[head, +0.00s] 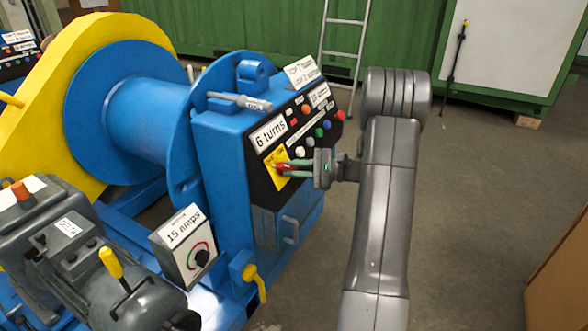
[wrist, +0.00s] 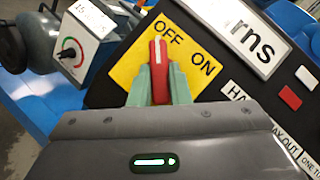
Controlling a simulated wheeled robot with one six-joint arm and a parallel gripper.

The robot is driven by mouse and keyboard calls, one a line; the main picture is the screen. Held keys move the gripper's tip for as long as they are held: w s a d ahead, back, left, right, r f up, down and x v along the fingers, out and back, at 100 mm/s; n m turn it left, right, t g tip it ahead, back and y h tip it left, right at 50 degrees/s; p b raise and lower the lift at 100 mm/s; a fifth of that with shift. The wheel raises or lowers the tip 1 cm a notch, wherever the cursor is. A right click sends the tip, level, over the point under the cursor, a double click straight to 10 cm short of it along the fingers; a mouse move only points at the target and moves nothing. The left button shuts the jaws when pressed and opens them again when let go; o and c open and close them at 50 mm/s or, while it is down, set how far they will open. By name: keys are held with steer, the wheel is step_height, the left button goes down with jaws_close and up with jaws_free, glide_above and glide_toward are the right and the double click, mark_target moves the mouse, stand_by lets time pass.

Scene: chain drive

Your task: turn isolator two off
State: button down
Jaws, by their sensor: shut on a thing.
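A red switch handle (wrist: 158,62) stands on a yellow plate (wrist: 125,65) marked OFF and ON. The plate is on the sloping black face of a blue control box, below a "6 turns" sign; no isolator number is readable on it. My gripper (wrist: 161,80) is shut on the red handle, with one greenish finger on each side. In the wrist view the handle's far end lies close to the word OFF, and ON is further right. In the head view my gripper (head: 291,166) reaches the plate from the right and partly hides the handle.
Coloured push buttons (head: 308,138) sit just above and right of the plate. A "15 amps" dial box (head: 185,243) and a yellow lever (head: 255,280) are lower left. A blue drum (head: 150,112) is behind left. Open floor (head: 470,220) lies to the right.

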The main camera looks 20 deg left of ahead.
steer(key=c, duration=1.4)
jaws_free()
steer(key=shift+o, duration=0.2)
steer(key=p+v, duration=0.2)
steer(key=v, duration=1.1)
steer(key=shift+d+p, duration=0.3)
steer(key=shift+d, duration=0.1)
steer(key=shift+a, duration=0.15)
steer(key=b+x, duration=0.2)
steer(key=x, duration=1.1)
steer(key=shift+a+b, duration=0.3)
steer(key=shift+b, duration=0.05)
